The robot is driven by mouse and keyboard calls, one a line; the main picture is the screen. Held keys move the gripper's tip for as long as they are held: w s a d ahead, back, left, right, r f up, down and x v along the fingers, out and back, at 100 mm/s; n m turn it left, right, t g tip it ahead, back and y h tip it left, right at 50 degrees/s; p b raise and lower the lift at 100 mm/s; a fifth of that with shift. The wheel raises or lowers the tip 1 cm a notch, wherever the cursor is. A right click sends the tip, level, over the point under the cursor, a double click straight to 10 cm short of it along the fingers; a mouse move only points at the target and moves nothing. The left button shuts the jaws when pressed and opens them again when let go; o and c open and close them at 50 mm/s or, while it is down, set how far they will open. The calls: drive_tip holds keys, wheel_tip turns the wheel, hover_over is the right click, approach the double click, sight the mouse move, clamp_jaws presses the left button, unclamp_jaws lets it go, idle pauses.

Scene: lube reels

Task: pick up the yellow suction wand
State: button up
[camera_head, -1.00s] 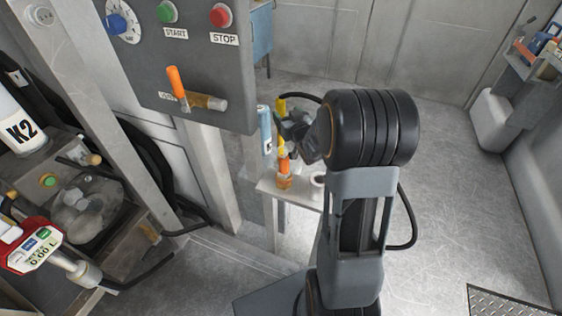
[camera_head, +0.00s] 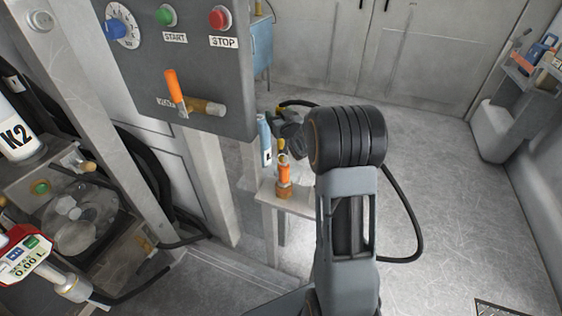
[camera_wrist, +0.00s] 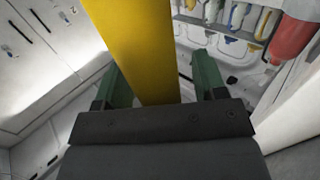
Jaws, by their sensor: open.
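The yellow suction wand (camera_head: 282,146) stands upright at a small white table in the head view, with an orange section below its yellow part. In the wrist view the wand (camera_wrist: 138,45) is a broad yellow shaft running down between my two green fingers. My gripper (camera_wrist: 162,80) is open, one finger on each side of the wand. A gap shows at the right finger; the left finger lies close to the shaft, and I cannot tell whether it touches. In the head view my gripper (camera_head: 279,124) is at the wand's upper part, and my wrist hides some of it.
A blue-and-white cylinder (camera_head: 265,140) stands just left of the wand. The grey control panel (camera_head: 190,60) with an orange-handled valve (camera_head: 176,92) hangs close on the left. The white table (camera_head: 298,203) is below. Open floor (camera_head: 450,190) lies to the right.

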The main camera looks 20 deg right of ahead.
drive_tip(key=shift+c, duration=0.3)
clamp_jaws()
idle(0.4)
wheel_tip(320, 180, up, 10)
drive_tip(key=p, duration=0.3)
drive_tip(key=shift+r, duration=0.1)
